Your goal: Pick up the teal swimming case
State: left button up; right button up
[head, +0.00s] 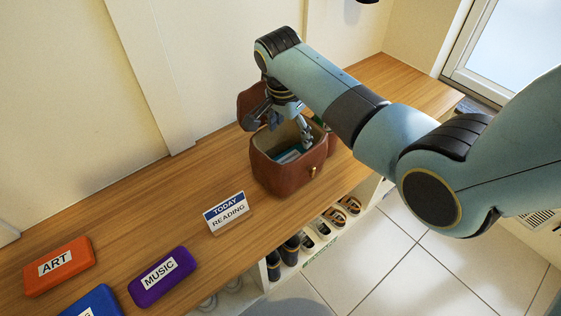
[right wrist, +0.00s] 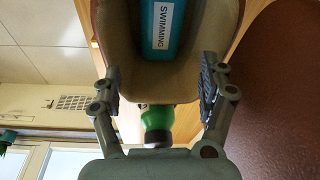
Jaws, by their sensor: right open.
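The teal swimming case (right wrist: 165,28) lies inside an open brown leather bag (head: 284,172) on the wooden counter. Its white label reads SWIMMING in the right wrist view. In the head view, a small part of the teal case (head: 290,155) shows inside the bag's mouth. My right gripper (head: 281,126) is open and empty at the bag's opening. In the right wrist view its two fingers (right wrist: 160,92) are spread, with the case beyond and between them. I cannot tell how deep the fingertips reach. My left gripper is not seen.
A TODAY READING sign (head: 227,212) stands left of the bag. Orange ART (head: 59,266), purple MUSIC (head: 161,276) and blue (head: 92,302) cases lie further left. A green bottle-like thing with a dark end (right wrist: 156,120) is close by. Shoes (head: 335,217) sit in cubbies below the counter.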

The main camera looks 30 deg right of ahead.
aim_at(288, 159)
jog(key=shift+w+a+f+m+g, duration=0.3)
jog(key=shift+a+f+m, duration=0.3)
jog(key=shift+a, duration=0.1)
jog(key=f+b, duration=0.1)
jog(key=f, duration=0.2)
jog(key=f+b, duration=0.1)
jog(key=shift+d+f+b, duration=0.25)
jog(key=shift+f+b, duration=0.05)
jog(key=shift+f, duration=0.05)
jog(key=shift+d+f, duration=0.1)
jog(key=shift+f, duration=0.4)
jog(key=f, duration=0.1)
jog(key=f+b, duration=0.2)
jog(key=f, duration=0.1)
jog(key=shift+d, duration=0.3)
jog(key=shift+d+f+b, duration=0.1)
jog(key=shift+f+b, duration=0.3)
jog(key=shift+r, duration=0.15)
jog(key=shift+c, duration=0.5)
jog(key=c, duration=0.7)
jog(key=shift+c, duration=1)
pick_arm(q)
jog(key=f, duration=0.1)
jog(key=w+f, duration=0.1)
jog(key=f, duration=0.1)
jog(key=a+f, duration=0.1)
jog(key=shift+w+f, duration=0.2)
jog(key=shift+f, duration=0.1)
